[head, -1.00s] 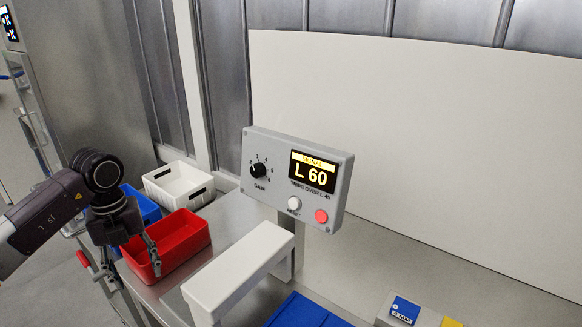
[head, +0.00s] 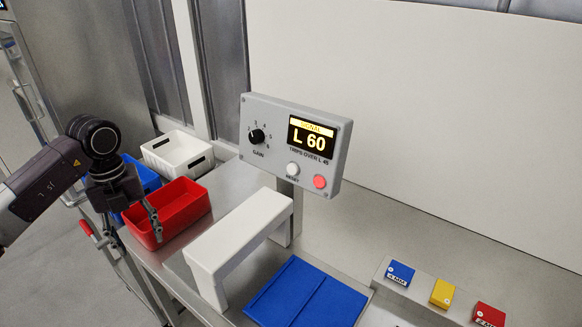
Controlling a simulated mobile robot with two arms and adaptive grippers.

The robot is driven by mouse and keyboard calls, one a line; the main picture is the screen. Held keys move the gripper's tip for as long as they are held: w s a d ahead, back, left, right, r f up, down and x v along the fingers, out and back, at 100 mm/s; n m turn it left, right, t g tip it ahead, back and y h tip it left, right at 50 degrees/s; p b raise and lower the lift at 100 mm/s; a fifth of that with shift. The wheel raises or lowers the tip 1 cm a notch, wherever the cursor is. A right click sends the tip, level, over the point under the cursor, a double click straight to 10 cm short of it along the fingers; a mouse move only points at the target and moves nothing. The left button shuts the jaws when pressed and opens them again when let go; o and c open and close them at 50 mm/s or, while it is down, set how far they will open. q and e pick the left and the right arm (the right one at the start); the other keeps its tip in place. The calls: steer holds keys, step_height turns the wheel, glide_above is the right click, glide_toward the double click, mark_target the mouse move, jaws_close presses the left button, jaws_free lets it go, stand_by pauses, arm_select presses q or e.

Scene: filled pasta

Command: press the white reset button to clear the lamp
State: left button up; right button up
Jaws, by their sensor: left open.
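The white reset button (head: 293,169) sits on the lower front of a grey control box (head: 258,172), above the word RESET. A round red lamp or button (head: 320,182), bright pinkish red, is to its right. The box's display (head: 310,141) reads L 60, with "TRIPS OVER L 45" printed below. A black gain knob (head: 257,136) is on the left of the panel. My left gripper (head: 143,222) is open over the red bin, well left of the control box and touching nothing on it. My right gripper is not in view.
A red bin (head: 190,220), a white bin (head: 172,146) and a blue bin (head: 143,171) stand at left. A white bridge-like stand (head: 240,232) is below the box. A blue tray (head: 330,295) lies in front. Blue, yellow and red blocks (head: 442,292) are at lower right.

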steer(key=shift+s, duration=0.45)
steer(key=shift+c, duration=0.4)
